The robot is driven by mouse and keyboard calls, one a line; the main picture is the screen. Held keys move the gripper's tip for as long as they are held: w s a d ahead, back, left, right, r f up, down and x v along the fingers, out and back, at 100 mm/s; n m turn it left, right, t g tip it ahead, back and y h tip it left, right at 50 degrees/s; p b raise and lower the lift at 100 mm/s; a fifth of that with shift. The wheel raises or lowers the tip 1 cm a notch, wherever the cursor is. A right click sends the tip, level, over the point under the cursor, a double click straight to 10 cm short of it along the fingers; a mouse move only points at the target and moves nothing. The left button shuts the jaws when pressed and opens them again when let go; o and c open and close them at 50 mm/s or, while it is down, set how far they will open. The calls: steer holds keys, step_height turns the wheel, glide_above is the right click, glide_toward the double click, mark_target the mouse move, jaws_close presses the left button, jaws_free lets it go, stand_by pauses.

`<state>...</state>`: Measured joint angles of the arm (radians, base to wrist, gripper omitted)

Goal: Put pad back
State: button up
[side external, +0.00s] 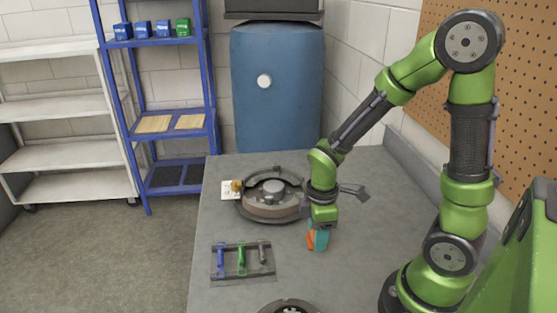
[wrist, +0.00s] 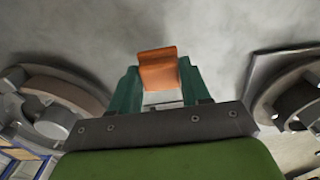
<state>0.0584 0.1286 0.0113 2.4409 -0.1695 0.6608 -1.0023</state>
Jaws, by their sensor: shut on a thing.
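An orange pad (wrist: 158,70), slightly curved, is held between the two teal fingers of my gripper (wrist: 160,88) in the wrist view. In the side external view, my gripper (side external: 319,240) points down over the grey table, and the orange pad (side external: 311,240) shows at its left side. The gripper is to the right of the tool tray and in front of the large round hub assembly (side external: 272,212). I cannot tell whether the pad touches the table.
A tray (side external: 271,278) with blue, green and dark grey tools lies left of my gripper. Another round part (side external: 289,307) is cut off at the front edge. A small white block (side external: 228,190) sits by the hub.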

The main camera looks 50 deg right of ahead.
steer(key=shift+f, duration=1.7)
steer(key=shift+f, duration=0.15)
steer(key=o, duration=1)
